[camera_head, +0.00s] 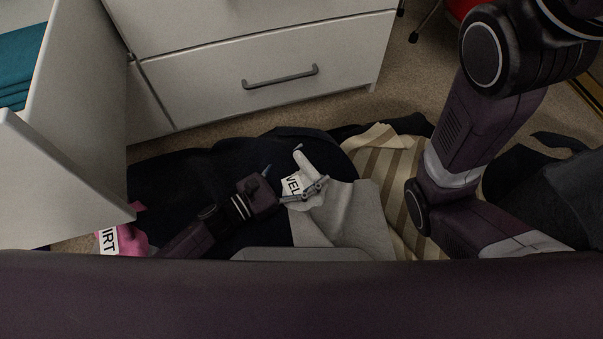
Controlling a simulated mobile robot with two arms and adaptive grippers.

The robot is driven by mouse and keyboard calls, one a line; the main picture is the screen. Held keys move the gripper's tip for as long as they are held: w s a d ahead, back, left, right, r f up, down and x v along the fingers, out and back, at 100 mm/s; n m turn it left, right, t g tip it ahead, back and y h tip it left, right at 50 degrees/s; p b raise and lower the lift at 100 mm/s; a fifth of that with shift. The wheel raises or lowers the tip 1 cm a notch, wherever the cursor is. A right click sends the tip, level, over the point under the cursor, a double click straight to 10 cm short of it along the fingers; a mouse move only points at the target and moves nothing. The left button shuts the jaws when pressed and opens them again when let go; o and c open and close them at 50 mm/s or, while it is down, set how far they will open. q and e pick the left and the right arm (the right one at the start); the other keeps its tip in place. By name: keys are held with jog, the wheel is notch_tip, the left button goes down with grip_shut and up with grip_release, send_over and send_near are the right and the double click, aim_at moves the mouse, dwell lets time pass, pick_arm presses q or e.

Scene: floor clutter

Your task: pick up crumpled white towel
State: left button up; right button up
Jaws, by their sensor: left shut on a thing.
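The crumpled white towel (294,185) lies over the dark clothes in the middle of the head view. My left gripper (308,191) reaches in from the lower left and is shut on the towel near the label. I cannot tell if the towel is lifted clear of the pile. A light grey cloth (352,220) spreads just right of and below the grip; I cannot tell whether it is part of the towel. My right arm shows on the right, but its gripper is out of view.
Dark navy clothing (190,178) and a beige striped cloth (400,172) cover the floor. A pink item (132,236) with a label ending in "IRT" lies at the left. A white drawer unit (235,100) stands behind, with an open part (70,150) jutting out at the left.

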pick_arm(q)
jog(key=shift+c, duration=0.8)
